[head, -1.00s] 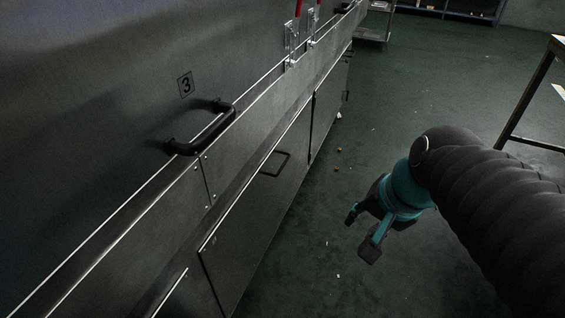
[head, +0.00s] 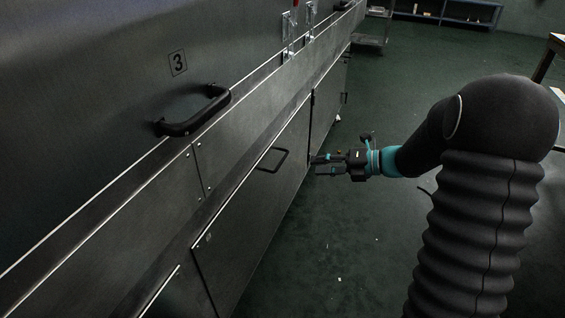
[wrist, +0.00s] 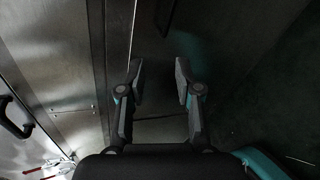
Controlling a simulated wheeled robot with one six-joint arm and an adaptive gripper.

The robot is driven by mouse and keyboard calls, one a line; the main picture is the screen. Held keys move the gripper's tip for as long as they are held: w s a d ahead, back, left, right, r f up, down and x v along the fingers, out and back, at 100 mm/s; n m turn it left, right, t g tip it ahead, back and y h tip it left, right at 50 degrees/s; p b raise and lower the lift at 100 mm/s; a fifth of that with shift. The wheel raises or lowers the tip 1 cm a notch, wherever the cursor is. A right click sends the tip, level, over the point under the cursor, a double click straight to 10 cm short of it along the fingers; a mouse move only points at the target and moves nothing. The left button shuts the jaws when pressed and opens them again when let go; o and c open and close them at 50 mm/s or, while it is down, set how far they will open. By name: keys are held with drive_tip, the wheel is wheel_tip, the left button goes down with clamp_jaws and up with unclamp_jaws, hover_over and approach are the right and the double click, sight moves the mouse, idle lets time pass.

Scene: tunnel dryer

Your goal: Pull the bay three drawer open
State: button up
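The bay three drawer is a dark metal front (head: 245,225) low on the dryer's side, under the panel marked 3 (head: 178,63). Its thin black bar handle (head: 274,160) shows in the head view. In the wrist view, a dark bar that looks like this handle (wrist: 167,17) is at the top, beyond the fingertips. My gripper (head: 316,164) is to the right of the handle in the head view, near the drawer front's far end. In the wrist view my gripper (wrist: 159,72) is open, with nothing between its fingers.
A thick black handle (head: 195,112) sticks out from the upper panel. Clamps (head: 289,35) stand farther along the ledge. Dark green floor (head: 375,255) is open beside the dryer. A table (head: 548,55) stands at the right and shelving (head: 455,12) at the back.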

sight(282, 161)
drive_tip(key=w+d+f+m+t, duration=0.1)
drive_tip(key=w+f+m, duration=0.2)
drive_tip(key=w+m, duration=0.1)
drive_tip(key=shift+y, duration=0.4)
drive_tip(key=x, duration=0.4)
drive_tip(key=b+x, duration=0.1)
drive_tip(key=x, duration=0.3)
drive_tip(key=b+x, duration=0.1)
drive_tip(key=x, duration=0.4)
drive_tip(key=shift+a+r, duration=0.1)
drive_tip(key=shift+r, duration=0.25)
clamp_jaws()
